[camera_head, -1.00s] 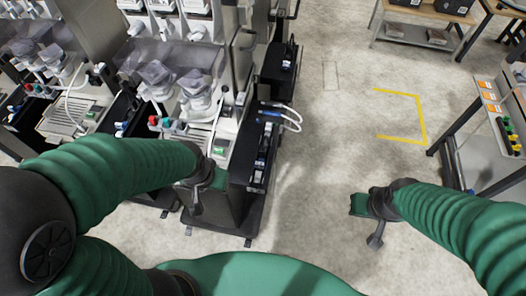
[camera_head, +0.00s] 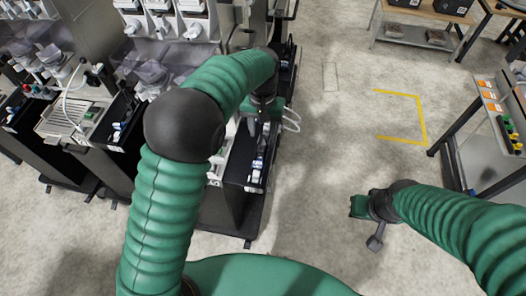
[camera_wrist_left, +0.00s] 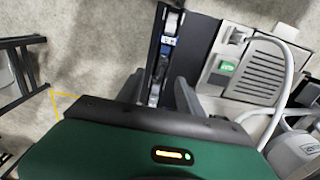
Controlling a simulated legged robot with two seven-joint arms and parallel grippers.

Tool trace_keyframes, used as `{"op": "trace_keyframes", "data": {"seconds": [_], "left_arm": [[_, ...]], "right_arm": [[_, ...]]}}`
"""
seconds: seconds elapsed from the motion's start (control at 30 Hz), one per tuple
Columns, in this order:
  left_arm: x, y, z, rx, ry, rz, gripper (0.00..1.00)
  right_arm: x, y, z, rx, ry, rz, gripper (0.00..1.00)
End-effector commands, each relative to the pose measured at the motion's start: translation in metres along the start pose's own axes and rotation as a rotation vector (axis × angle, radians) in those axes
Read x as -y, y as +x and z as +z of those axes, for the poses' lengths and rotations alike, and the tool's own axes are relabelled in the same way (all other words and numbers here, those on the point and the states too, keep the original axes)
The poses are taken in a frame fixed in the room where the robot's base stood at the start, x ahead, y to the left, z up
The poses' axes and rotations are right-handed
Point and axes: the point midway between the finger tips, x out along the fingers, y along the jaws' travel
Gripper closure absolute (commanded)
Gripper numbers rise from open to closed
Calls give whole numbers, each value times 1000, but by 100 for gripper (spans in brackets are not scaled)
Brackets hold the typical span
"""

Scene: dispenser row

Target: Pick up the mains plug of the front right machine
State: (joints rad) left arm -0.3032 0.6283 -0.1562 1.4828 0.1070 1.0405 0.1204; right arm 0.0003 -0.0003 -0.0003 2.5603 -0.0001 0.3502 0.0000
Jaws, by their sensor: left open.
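The front right machine (camera_head: 222,208) stands at the right end of the row, its upper part largely hidden behind my left arm. A narrow black tray (camera_head: 257,170) runs along its right side with small blue and white pieces in it. My left gripper (camera_head: 264,112) is over the tray's far part. In the left wrist view its open fingers (camera_wrist_left: 156,95) straddle the black tray (camera_wrist_left: 163,60), where blue and white pieces (camera_wrist_left: 168,38) lie. I cannot tell which piece is the mains plug. My right gripper (camera_head: 372,218) hangs over bare floor, apart from the machine.
In the left wrist view, the machine's drip grid (camera_wrist_left: 258,72) and a thick hose (camera_wrist_left: 285,85) lie right of the fingers. A workbench (camera_head: 490,150) stands at the right edge. The floor between is clear.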

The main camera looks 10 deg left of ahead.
Motion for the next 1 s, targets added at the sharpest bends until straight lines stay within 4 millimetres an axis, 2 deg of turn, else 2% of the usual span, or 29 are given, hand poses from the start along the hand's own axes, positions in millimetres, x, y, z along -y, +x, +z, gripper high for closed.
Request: {"op": "trace_keyframes", "data": {"seconds": [0.1,0.2,0.37,0.6,0.83,1.0], "left_arm": [[2,30,0,4,-3,0,56],[2,46,0,1,-2,0,56],[0,61,1,0,-2,-1,56],[-1,101,0,-1,-2,-1,56],[-1,106,-1,-3,-2,-1,56],[0,105,-1,-3,-2,0,77]], "right_arm": [[0,-4,-1,0,0,0,100],[0,-5,-1,0,-1,0,100],[0,-10,-2,0,-1,0,100],[0,-19,-5,0,0,0,100],[0,-18,-4,0,0,0,100],[0,-18,-4,0,0,0,100]]}}
